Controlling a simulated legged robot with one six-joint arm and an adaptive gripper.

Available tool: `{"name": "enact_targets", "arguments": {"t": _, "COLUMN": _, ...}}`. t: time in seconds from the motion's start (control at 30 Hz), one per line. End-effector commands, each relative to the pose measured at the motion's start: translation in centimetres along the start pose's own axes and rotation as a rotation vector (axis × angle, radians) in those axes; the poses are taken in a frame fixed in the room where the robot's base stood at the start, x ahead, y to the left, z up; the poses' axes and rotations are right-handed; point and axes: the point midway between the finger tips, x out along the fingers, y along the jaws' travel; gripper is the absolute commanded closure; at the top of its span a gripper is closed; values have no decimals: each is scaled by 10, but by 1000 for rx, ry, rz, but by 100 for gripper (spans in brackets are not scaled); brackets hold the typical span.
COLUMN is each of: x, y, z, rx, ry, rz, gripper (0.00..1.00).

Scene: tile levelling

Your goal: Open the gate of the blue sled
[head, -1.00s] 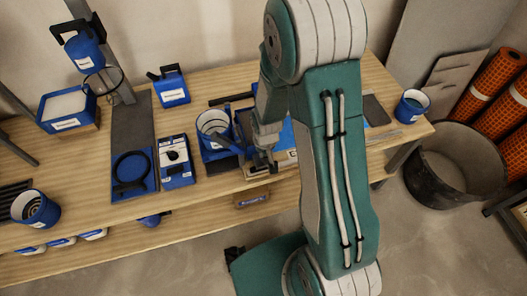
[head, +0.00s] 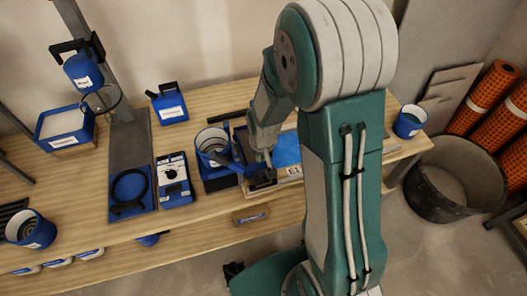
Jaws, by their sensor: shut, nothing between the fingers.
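The blue sled (head: 219,184) appears to be the blue base with a round, open-topped container (head: 212,142) on the workbench, left of my gripper. A dark blue part (head: 232,164) slants from the container's right side toward my gripper; I cannot tell whether it is the gate. My gripper (head: 263,178) points down just right of the sled, over a small dark piece at the front of the bench. Its fingers are shut and empty. I cannot tell whether they touch the dark piece. My arm hides the area to the right.
A blue panel (head: 287,148) lies behind and right of my gripper. A blue meter box (head: 174,182) and a blue plate with a black ring (head: 130,190) lie to the left. A blue cup (head: 410,121) stands at the bench's right end, near a black tub (head: 455,180).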

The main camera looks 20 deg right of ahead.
Motion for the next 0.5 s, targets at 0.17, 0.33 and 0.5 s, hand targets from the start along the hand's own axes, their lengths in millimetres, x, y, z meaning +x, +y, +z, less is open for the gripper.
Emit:
{"name": "enact_targets", "arguments": {"t": 0.17, "x": -28, "y": 0, "z": 8, "rx": 0, "ry": 4, "rz": 0, "gripper": 100}}
{"name": "enact_targets", "arguments": {"t": 0.33, "x": -50, "y": 0, "z": 15, "rx": 0, "ry": 5, "rz": 0, "gripper": 100}}
{"name": "enact_targets", "arguments": {"t": 0.5, "x": -61, "y": 0, "z": 20, "rx": 0, "ry": 3, "rz": 0, "gripper": 100}}
